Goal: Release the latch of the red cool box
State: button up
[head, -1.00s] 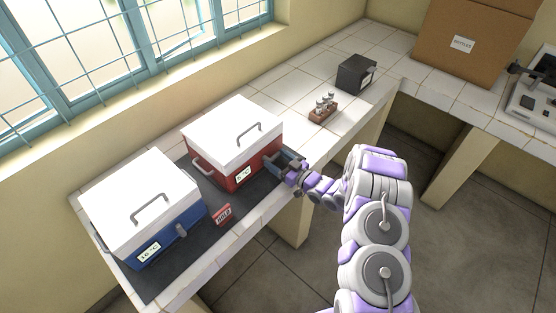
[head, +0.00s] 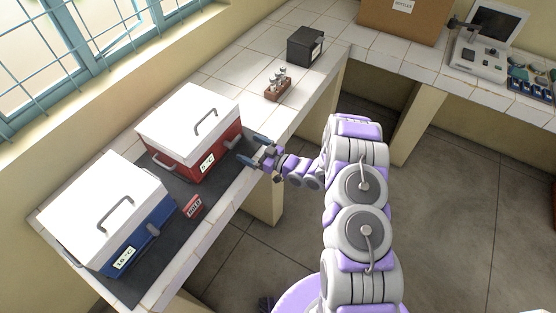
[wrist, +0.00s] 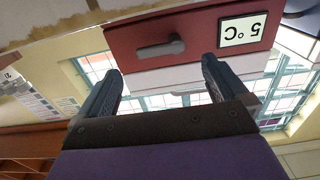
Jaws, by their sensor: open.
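The red cool box (head: 218,158) stands on a dark mat (head: 178,243) with its white lid (head: 183,122) down. Its "5 °C" label faces the front. In the wrist view the box (wrist: 125,38) appears upside down, with its grey latch (wrist: 160,48) on the red front. My gripper (head: 247,149) is just off the front of the box. In the wrist view its two fingers (wrist: 160,85) are open with nothing between them, and the latch lies beyond and between them. In the head view the latch is hard to make out beside the fingers.
A blue cool box (head: 135,245) with a white lid stands to the left on the mat. A small red "HOLD" block (head: 193,207) lies between the boxes near the front. A vial rack (head: 278,90) and a black box (head: 305,46) stand farther along the tiled bench.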

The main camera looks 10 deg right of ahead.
jog(key=p+v, duration=0.1)
jog(key=v, duration=1.1)
